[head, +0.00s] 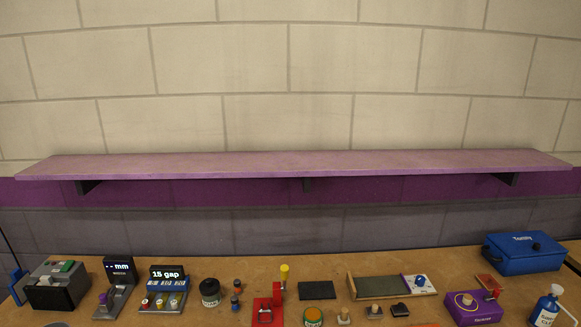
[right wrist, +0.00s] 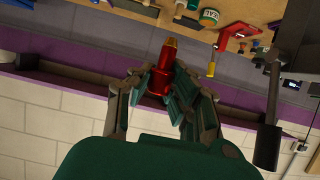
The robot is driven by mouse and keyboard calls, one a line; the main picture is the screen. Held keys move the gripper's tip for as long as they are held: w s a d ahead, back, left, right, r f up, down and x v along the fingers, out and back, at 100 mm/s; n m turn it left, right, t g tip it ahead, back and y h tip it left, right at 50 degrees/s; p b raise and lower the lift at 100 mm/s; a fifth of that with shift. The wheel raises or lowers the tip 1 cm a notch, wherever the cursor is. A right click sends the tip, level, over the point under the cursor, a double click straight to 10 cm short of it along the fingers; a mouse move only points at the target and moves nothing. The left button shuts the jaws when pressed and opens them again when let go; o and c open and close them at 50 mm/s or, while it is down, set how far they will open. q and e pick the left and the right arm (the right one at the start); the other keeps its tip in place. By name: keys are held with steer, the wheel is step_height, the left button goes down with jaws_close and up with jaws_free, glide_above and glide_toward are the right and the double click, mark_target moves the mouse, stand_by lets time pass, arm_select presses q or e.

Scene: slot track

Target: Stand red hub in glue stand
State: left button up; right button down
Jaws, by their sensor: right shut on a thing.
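The red hub (right wrist: 158,80), a shiny red stepped cylinder with an orange-gold tip, is between the fingers of my right gripper (right wrist: 160,92) in the right wrist view. The gripper is shut on its wider part, and the narrow tip points away from the palm. The hub is held clear of the bench, which shows beyond it. I cannot tell for sure which item is the glue stand; several small wooden-based pieces, such as a small block with a knob (head: 344,316), stand near the bench front. My left gripper is in no view.
A purple shelf (head: 290,164) juts out above.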

steer(key=shift+w+r, duration=0.1)
steer(key=shift+r, duration=0.35)
steer(key=s+a+f+n+y, duration=0.3)
steer(key=s+a+f+y, duration=0.1)
steer(key=s+a+f, duration=0.6)
steer(key=shift+g, duration=0.3)
steer(key=w+d, duration=0.2)
steer(key=w, duration=0.3)
steer(key=w+d+f+p, duration=0.1)
steer(key=w+d, duration=0.1)
steer(key=w, duration=0.3)
steer(key=w+d+f+p, duration=0.1)
steer(key=w+d, duration=0.1)
steer(key=w, duration=0.3)
steer(key=shift+w+f, duration=0.1)
steer(key=shift+w, duration=0.3)
steer(key=shift+w+f, duration=0.15)
step_height(320, 180, down, 3)
steer(key=shift+r+p, duration=0.1)
steer(key=shift+p, duration=0.2)
steer(key=shift+f, duration=0.3)
